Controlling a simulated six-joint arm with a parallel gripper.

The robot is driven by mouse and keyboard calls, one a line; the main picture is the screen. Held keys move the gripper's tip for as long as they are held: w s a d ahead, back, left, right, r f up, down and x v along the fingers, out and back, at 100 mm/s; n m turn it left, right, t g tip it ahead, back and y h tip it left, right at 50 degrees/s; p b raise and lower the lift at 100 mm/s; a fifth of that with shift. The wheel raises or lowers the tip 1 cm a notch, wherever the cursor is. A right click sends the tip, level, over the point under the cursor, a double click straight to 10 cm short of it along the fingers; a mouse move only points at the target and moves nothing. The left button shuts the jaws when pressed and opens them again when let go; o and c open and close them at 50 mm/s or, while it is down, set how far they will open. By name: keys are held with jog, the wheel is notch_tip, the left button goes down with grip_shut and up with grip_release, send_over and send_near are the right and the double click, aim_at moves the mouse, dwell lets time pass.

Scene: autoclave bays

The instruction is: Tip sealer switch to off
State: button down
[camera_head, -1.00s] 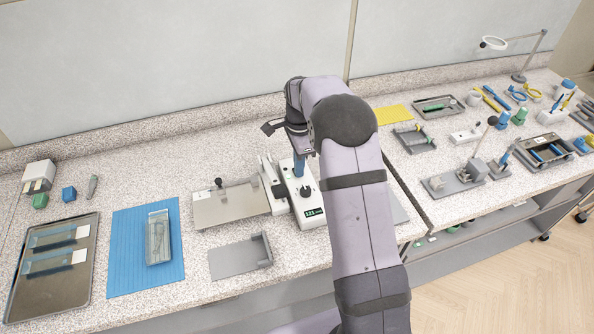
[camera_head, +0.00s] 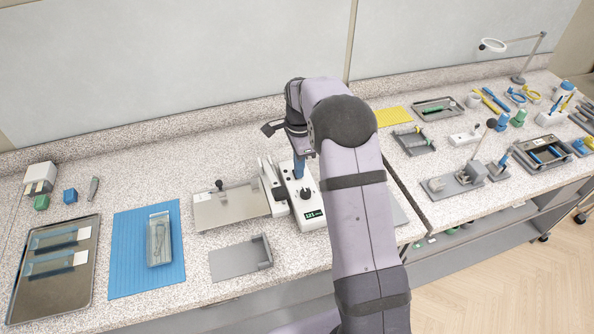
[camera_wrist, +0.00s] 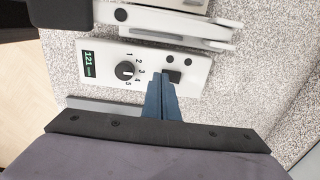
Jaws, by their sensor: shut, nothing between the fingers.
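The sealer (camera_head: 309,205) is a white unit on the counter, right of a metal plate. In the wrist view its panel (camera_wrist: 144,62) has a green display (camera_wrist: 90,64) reading 121, a round black dial (camera_wrist: 125,70) with numbers, and a dark rocker switch (camera_wrist: 173,76). My gripper (camera_head: 299,170) points down over the sealer with its blue fingers together and empty. In the wrist view the fingertips (camera_wrist: 157,80) are right beside the switch and partly overlap it. I cannot tell whether they touch it or which way it is tipped.
The sealer's arm (camera_wrist: 180,30) runs along the panel. A metal plate (camera_head: 228,208) and a grey tray (camera_head: 236,259) lie left of the sealer. A blue mat (camera_head: 130,250) with a pouch is farther left. A grey stand (camera_head: 455,182) is on the right counter.

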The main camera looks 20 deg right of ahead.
jog(key=shift+r+p, duration=1.8)
jog(key=shift+r, duration=0.65)
jog(key=s+a+n+b, duration=0.1)
jog(key=s+a+n, duration=0.1)
jog(key=s+n, duration=0.7)
jog(key=s+a+n+b, duration=0.2)
jog(key=s+n, duration=0.7)
jog(key=s, duration=1)
jog(key=shift+s+a+f, duration=0.35)
jog(key=shift+a+f, duration=0.05)
jog(key=shift+a, duration=0.45)
